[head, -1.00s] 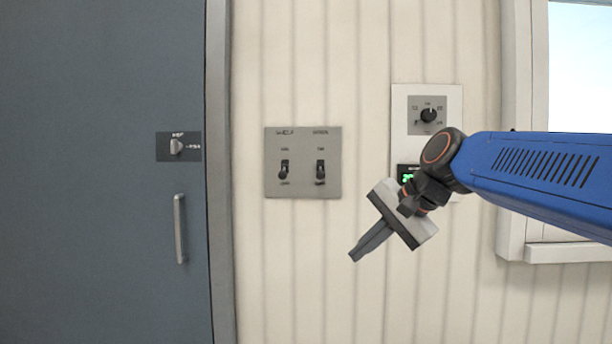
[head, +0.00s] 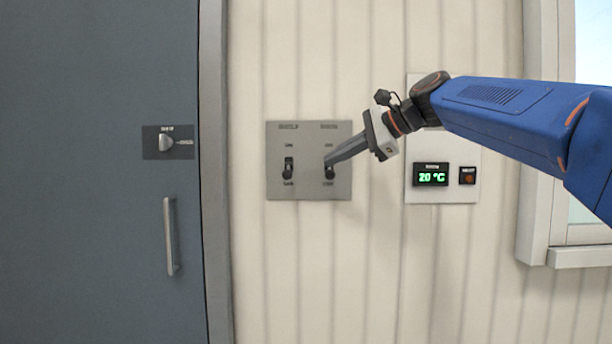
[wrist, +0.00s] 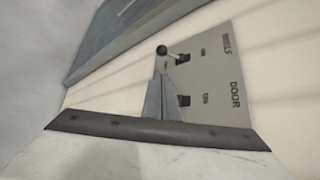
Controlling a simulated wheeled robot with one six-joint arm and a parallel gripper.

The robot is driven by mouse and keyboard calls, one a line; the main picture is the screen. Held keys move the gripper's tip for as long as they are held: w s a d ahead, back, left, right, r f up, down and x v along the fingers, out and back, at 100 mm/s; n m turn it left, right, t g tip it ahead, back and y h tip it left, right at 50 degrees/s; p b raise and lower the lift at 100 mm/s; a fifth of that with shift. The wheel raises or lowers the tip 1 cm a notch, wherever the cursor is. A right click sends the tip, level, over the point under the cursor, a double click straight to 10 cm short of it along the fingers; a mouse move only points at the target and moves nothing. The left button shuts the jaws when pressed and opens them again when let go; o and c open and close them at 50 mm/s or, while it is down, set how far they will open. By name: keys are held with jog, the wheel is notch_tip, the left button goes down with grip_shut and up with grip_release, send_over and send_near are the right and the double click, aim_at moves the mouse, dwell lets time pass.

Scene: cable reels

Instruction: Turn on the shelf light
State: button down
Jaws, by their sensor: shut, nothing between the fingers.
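A grey switch plate (head: 309,190) on the wall carries two toggle switches. The left switch (head: 288,173), under a label that reads SHELF in the wrist view, has its knob down; its ball-tipped lever (wrist: 162,50) shows there too. The right switch (head: 329,173), labelled DOOR in the wrist view (wrist: 184,100), also has its knob down in the head view. My gripper (head: 328,160) is shut and empty, its tip in front of the right switch in the head view. In the wrist view the fingers (wrist: 160,74) hide part of that switch; I cannot tell whether they touch it.
A panel (head: 441,194) with a 20 °C display and a small button is right of the plate, partly behind my arm. A grey door with a handle (head: 170,236) and a rotary knob (head: 167,142) is on the left. A window frame (head: 540,180) is at right.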

aim_at(287, 175)
jog(key=x, duration=1)
